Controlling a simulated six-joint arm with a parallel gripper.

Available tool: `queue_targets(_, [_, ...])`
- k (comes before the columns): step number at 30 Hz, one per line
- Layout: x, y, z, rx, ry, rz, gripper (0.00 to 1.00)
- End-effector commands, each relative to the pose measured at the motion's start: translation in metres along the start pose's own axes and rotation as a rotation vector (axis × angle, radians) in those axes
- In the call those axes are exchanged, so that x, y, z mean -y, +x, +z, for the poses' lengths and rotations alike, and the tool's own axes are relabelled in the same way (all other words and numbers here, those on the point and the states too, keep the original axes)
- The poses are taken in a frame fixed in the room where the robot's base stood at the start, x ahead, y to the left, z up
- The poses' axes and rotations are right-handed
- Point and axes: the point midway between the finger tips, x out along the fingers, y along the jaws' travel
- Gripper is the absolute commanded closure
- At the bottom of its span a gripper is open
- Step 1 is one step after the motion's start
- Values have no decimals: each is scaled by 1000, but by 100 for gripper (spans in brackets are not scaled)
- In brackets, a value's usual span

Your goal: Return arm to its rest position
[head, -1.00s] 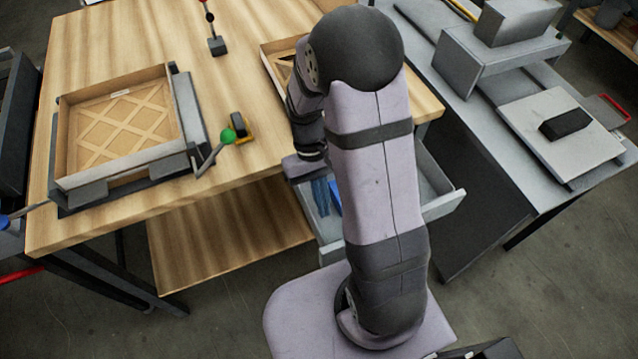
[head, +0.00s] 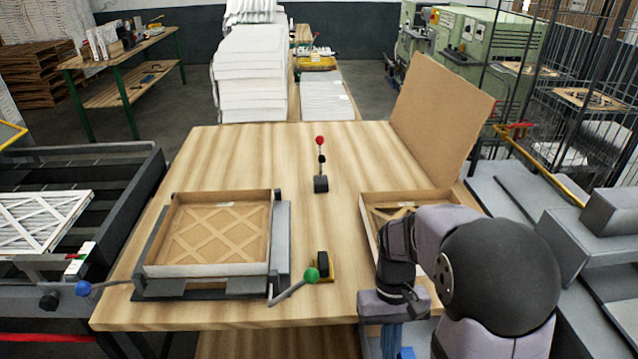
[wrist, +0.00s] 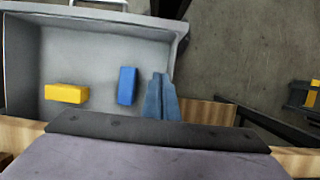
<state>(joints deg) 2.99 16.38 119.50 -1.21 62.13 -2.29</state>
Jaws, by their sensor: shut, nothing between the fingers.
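My arm is folded at the lower right of the head view, at the front right edge of the wooden table (head: 235,150). My gripper (head: 391,342) points down there, its blue-grey fingers partly cut by the frame's bottom edge. In the wrist view the two fingers of my gripper (wrist: 160,98) are together with nothing between them. They show over the right side of an open grey drawer (wrist: 80,50). A blue block (wrist: 127,86) lies in the drawer just left of the fingers, and a yellow block (wrist: 66,93) lies further left.
A filter frame (head: 208,268) with a lattice sits in a fixture at the table's left. Another open box (head: 368,225) with a raised brown flap (head: 438,112) is behind my arm. A red-knobbed lever (head: 320,165) and green-knobbed lever (head: 300,285) stand between. The table's back centre is clear.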

Motion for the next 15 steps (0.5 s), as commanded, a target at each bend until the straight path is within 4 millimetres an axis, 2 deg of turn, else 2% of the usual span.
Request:
queue_targets(9, [14,8,38,-218,0,2,100])
queue_targets(15, [18,16,50,-300,3,-1,100])
